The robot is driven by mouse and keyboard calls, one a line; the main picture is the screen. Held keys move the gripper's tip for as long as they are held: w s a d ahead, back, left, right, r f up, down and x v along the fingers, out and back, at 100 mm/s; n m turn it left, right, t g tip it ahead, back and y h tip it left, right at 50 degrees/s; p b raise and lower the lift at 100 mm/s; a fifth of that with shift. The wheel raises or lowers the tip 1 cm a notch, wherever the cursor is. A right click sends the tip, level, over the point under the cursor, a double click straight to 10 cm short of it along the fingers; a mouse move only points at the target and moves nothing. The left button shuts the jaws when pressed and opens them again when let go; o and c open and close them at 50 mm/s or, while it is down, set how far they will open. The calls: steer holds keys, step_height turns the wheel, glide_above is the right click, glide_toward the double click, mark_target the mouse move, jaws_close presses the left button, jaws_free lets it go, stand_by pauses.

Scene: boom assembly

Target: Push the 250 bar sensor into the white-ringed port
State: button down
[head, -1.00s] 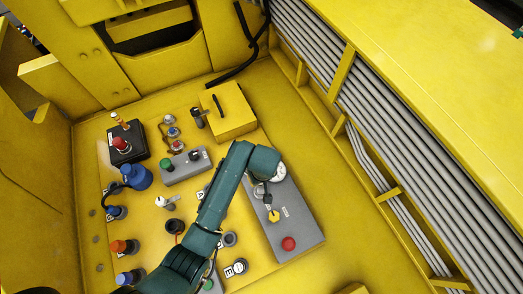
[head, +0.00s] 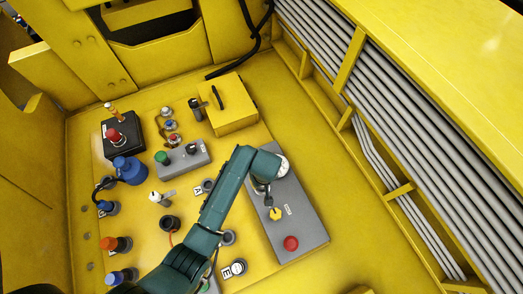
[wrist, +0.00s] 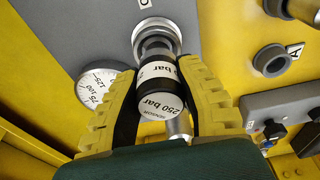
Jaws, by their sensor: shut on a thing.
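The 250 bar sensor (wrist: 160,98), a pale cylinder with black bands and printed lettering, is between the yellow fingers of my gripper (wrist: 158,72) in the wrist view. The fingers are shut on its sides. The white-ringed port (wrist: 151,25) is just beyond it on the grey panel, with the sensor roughly in line with it. Metal shows between the sensor body and the ring; I cannot tell how deep the tip sits.
A round gauge (wrist: 95,88) is close beside the left finger. Another dark port (wrist: 271,60) by label A is at right. On the grey panel are a yellow hexagonal knob (head: 275,214) and a red button (head: 291,243). A yellow box (head: 228,105) stands behind.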

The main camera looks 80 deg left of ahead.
steer(key=shift+f, duration=0.45)
steer(key=c, duration=0.7)
jaws_free()
steer(key=shift+c, duration=0.2)
steer(key=r, duration=0.4)
steer(key=d+r, duration=0.1)
steer(key=r, duration=0.7)
steer(key=shift+w+d, duration=0.2)
steer(key=shift+d, duration=0.15)
